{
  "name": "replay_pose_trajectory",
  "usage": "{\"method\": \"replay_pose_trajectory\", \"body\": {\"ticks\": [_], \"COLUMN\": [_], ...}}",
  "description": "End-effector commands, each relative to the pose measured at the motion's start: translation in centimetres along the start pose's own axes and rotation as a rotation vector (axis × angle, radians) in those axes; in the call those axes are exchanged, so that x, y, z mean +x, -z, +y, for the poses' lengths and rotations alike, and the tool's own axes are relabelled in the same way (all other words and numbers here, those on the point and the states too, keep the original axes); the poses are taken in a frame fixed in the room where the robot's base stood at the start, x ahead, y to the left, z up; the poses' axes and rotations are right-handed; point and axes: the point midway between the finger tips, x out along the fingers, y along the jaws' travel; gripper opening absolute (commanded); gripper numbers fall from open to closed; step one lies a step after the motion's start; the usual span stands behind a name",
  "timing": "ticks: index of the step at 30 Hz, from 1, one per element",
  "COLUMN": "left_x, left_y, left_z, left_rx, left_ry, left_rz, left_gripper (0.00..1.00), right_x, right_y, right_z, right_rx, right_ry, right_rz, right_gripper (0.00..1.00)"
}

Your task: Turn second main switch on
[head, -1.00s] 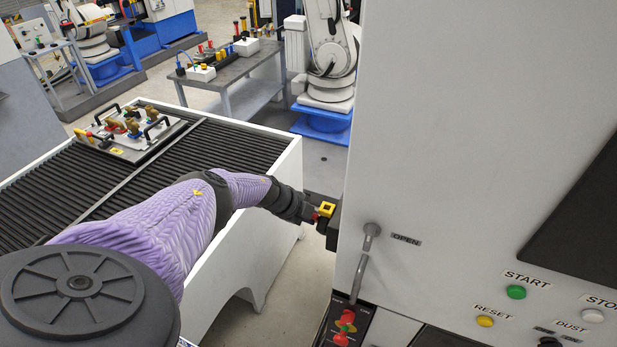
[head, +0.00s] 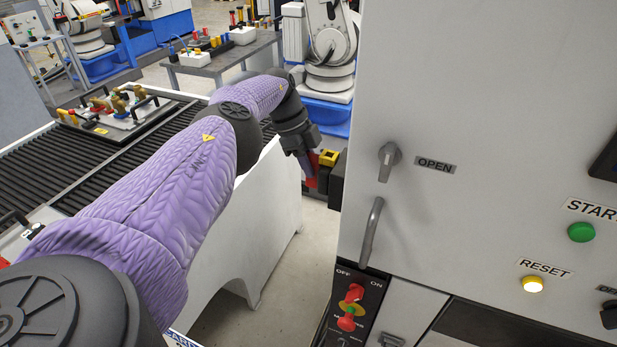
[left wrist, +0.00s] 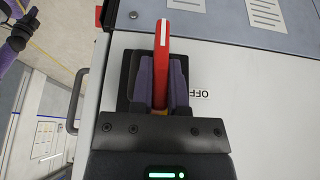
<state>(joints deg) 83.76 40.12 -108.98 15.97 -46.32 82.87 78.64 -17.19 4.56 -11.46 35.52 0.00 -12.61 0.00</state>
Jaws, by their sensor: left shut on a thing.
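The second main switch, with a red handle (left wrist: 166,45) bearing a white stripe, sits on a dark base on the cabinet's side. In the head view its red part (head: 312,170) shows beside a yellow block (head: 329,158). My left gripper (left wrist: 163,85) is shut on the red handle, its fingers on both sides. It also shows in the head view (head: 309,160).
The cabinet front (head: 480,80) has an OPEN knob (head: 389,157), a bar handle (head: 372,232) and another red switch (head: 351,307) marked OFF and ON. A white-sided conveyor (head: 265,215) stands left under my arm. Floor shows between conveyor and cabinet.

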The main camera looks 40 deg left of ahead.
Motion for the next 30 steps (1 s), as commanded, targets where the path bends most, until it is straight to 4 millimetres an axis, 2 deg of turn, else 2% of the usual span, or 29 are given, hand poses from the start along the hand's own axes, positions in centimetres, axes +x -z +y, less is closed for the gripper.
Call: {"method": "replay_pose_trajectory", "body": {"ticks": [3,15,16,20,27,30], "left_x": [0.2,0.0,0.0,0.0,-0.1,-1.7], "left_y": [0.0,0.0,0.0,0.0,0.0,0.7], "left_z": [0.1,0.1,0.1,0.1,0.1,0.1], "left_rx": [-0.003,-0.005,-0.005,-0.005,-0.005,-0.005], "left_ry": [-0.010,-0.015,-0.015,-0.014,-0.013,-0.012], "left_rz": [-0.002,-0.003,-0.003,-0.003,-0.003,-0.001], "left_gripper": [0.00,0.00,0.26,0.53,0.54,0.54], "right_x": [0.7,0.7,0.7,0.7,0.6,-0.8], "right_y": [-0.1,-0.1,-0.1,-0.1,-0.1,0.1], "right_z": [0.0,0.0,0.0,0.0,0.0,0.1], "right_rx": [0.000,0.000,0.000,0.000,0.000,0.000], "right_ry": [0.000,0.000,0.000,0.000,-0.001,-0.001], "right_rz": [0.000,0.000,0.000,0.000,0.000,0.000], "right_gripper": [0.00,0.00,0.00,0.00,0.00,0.00]}}
